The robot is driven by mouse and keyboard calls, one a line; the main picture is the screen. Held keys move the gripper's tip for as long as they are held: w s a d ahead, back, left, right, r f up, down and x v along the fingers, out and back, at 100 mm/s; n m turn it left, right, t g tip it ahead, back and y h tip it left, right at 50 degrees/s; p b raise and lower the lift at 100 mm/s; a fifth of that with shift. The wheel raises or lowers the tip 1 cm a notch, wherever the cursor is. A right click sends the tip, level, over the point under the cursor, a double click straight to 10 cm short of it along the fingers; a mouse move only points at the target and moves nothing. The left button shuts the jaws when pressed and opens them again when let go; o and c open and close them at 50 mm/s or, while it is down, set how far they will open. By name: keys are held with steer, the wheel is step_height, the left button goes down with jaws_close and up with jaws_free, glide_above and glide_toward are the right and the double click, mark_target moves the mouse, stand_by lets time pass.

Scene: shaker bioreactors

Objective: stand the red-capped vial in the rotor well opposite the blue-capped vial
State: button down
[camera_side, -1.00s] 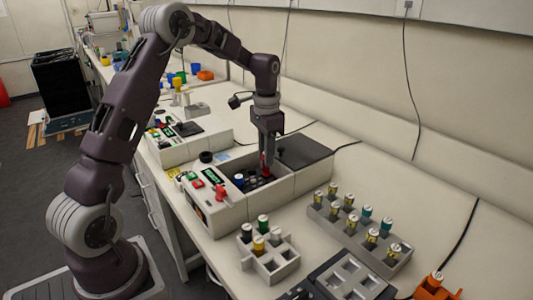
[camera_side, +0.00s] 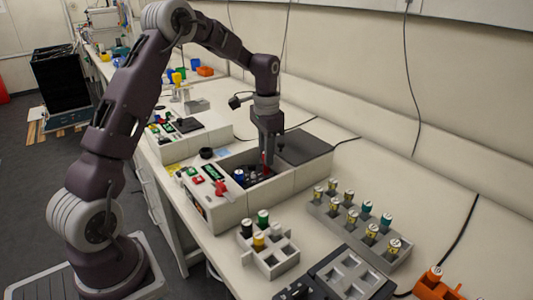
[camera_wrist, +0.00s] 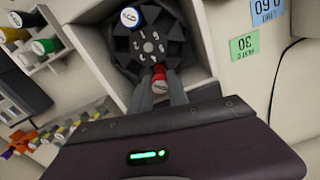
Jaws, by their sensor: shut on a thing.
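The red-capped vial is held in my gripper (camera_side: 266,155), which points straight down over the rotor box. Its red cap (camera_wrist: 159,76) shows between the fingers (camera_wrist: 161,92) in the wrist view. The dark rotor (camera_wrist: 176,50) sits in the square opening of the grey machine. The blue-capped vial (camera_wrist: 130,17) stands in a rotor well near the rim; its cap (camera_side: 239,175) also shows in the side view. The red cap appears across the hub from the blue one, roughly opposite. The fingers and box wall hide the vial's lower end, so I cannot tell how deep it is.
The machine's dark lid (camera_side: 304,147) is open behind the box. Another machine (camera_side: 180,140) stands to the left.

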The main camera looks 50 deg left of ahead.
steer(key=shift+f, duration=0.15)
steer(key=shift+f, duration=1.1)
steer(key=c, duration=1.2)
jaws_free()
steer(key=shift+r, duration=0.1)
steer(key=shift+r, duration=3.45)
